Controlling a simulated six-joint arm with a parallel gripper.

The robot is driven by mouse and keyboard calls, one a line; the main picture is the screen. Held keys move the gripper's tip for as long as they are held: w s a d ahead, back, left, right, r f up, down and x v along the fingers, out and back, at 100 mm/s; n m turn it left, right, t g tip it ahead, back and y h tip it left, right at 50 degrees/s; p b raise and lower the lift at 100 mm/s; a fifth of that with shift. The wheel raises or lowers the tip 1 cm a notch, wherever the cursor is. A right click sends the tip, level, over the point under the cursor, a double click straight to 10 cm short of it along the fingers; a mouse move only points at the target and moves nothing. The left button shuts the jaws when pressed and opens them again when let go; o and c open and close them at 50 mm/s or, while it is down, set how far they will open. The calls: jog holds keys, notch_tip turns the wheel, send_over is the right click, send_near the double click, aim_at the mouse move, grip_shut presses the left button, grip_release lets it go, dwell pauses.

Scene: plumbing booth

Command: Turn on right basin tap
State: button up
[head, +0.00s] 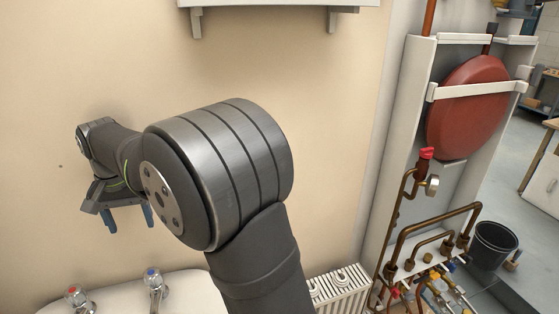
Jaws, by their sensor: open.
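The white basin (190,291) is at the bottom left of the head view, cut off by the lower edge. Its right tap (155,289) is chrome with a blue-marked top. Its left tap (78,299) is chrome with a red-marked top. My gripper (131,218) is open and empty, its two blue fingers pointing down. In the picture it is above the basin, over the gap between the taps and nearer the right one. The fingers appear apart from both taps. My arm hides part of the basin's right side.
A shelf (280,4) is on the wall above. A white radiator (340,290) stands low, right of the basin. Farther right are copper pipes (433,222) with a red valve, a red round tank (466,108) and a black bucket (492,245). The wall around my gripper is bare.

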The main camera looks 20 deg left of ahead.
aim_at(151, 273)
jog(key=shift+m, duration=0.6)
notch_tip(151, 273, down, 20)
jog(key=shift+d+r, duration=0.1)
jog(key=shift+r, duration=0.1)
jog(key=c, duration=1)
